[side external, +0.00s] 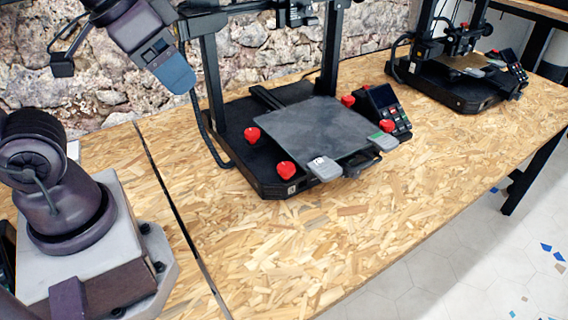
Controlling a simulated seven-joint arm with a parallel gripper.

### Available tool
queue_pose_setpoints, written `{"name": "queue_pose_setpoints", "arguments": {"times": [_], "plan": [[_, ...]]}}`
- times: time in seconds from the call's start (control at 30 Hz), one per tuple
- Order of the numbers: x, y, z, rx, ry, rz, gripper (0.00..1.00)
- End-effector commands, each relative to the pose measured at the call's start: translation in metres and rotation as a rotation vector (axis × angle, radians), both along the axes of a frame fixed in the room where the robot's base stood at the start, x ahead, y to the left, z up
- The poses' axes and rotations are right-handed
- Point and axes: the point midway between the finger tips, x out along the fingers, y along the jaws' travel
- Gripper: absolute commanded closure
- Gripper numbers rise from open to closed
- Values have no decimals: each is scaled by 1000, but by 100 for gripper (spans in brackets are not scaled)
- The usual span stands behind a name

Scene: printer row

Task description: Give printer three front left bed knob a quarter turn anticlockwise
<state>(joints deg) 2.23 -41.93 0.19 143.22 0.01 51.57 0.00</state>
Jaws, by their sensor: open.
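The nearer black printer (262,180) stands mid-table with a dark grey bed plate (315,128). A label sits on its front corner, but I cannot read its number. A red knob (286,171) is at the bed's front left corner. Other red knobs show at the back left (252,135), back right (348,101) and front right (387,126). My gripper (178,78) hangs at upper left, above and left of the printer, well apart from the knobs. It looks empty, and its fingers are hard to make out from this side.
Grey clips (325,168) sit on the bed's front edge. The printer's upright frame (211,75) and screen unit (383,103) stand around the bed. A second printer (455,85) is farther right. The chipboard table (330,240) is bare in front. A stone wall (260,50) is behind.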

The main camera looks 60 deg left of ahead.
Motion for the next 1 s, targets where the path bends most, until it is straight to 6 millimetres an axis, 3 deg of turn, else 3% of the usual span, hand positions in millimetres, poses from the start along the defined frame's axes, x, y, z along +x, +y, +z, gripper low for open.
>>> {"name": "queue_pose_setpoints", "arguments": {"times": [0.07, 0.17, 0.33, 0.5, 0.67, 0.8, 1.0], "plan": [[3, -6, -12, -13, 64, -42, 35], [17, 9, -28, 107, 115, -122, 35], [57, 41, -41, 418, 83, -344, 35], [104, 56, -46, 758, 12, -677, 35], [142, 49, -51, 1049, -54, -1073, 35], [163, 31, -63, 1255, -98, -1472, 35], [163, 9, -93, 1435, -124, -2113, 35]]}}
